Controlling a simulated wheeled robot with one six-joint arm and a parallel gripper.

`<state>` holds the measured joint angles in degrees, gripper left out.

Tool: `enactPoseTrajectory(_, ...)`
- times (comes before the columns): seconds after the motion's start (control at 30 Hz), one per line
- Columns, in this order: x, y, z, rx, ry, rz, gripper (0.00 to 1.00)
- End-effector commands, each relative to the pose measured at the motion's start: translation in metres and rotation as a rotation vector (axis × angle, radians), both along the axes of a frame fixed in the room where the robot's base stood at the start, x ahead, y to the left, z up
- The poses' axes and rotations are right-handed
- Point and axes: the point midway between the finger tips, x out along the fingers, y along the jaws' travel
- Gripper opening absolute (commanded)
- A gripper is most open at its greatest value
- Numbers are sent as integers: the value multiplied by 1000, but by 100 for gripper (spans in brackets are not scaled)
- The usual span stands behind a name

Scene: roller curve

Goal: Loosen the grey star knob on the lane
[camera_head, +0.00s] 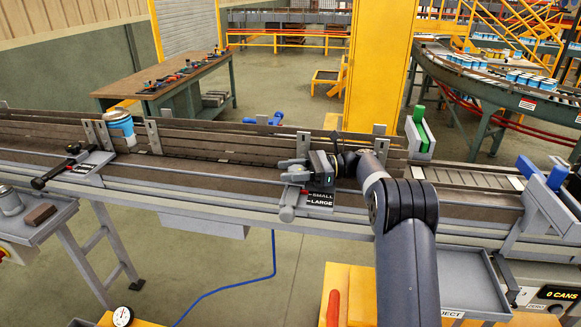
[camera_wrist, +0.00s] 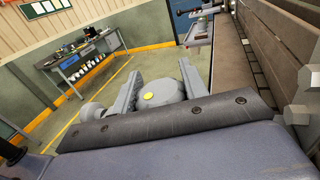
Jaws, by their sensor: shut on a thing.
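The grey star knob (camera_wrist: 158,93), with a yellow dot on its face, sits between the two fingers of my gripper (camera_wrist: 160,88) in the wrist view. My gripper is shut on it, one finger on each side. In the head view my gripper (camera_head: 289,171) is low over the near side of the lane (camera_head: 232,177), its fingers pointing left. There the fingers mostly hide the knob. A plate marked SMALL and LARGE (camera_head: 320,198) lies just below my gripper, beside a grey rod end (camera_head: 287,213).
A black knob and lever (camera_head: 52,172) are on the lane further left. Guide rails (camera_head: 215,146) run along the far side. A blue gate (camera_head: 541,173) is at the right.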

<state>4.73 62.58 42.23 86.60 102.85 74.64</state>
Motion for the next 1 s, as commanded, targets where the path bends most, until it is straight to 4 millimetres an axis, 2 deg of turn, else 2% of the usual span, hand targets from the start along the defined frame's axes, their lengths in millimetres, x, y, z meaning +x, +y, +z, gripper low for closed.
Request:
enactPoseTrajectory(0.03, -1, 0, -6, -6, 10, 4, 19)
enactPoseTrajectory(0.27, -1, 0, -7, -6, 11, 4, 19)
enactPoseTrajectory(0.3, -1, 0, -7, -7, 12, 4, 43)
enactPoseTrajectory(0.57, 0, 0, -5, -4, 7, 2, 64)
enactPoseTrajectory(0.83, 0, 0, 0, -2, 3, 0, 64)
enactPoseTrajectory(1.0, 0, 0, 21, -2, 0, 1, 64)
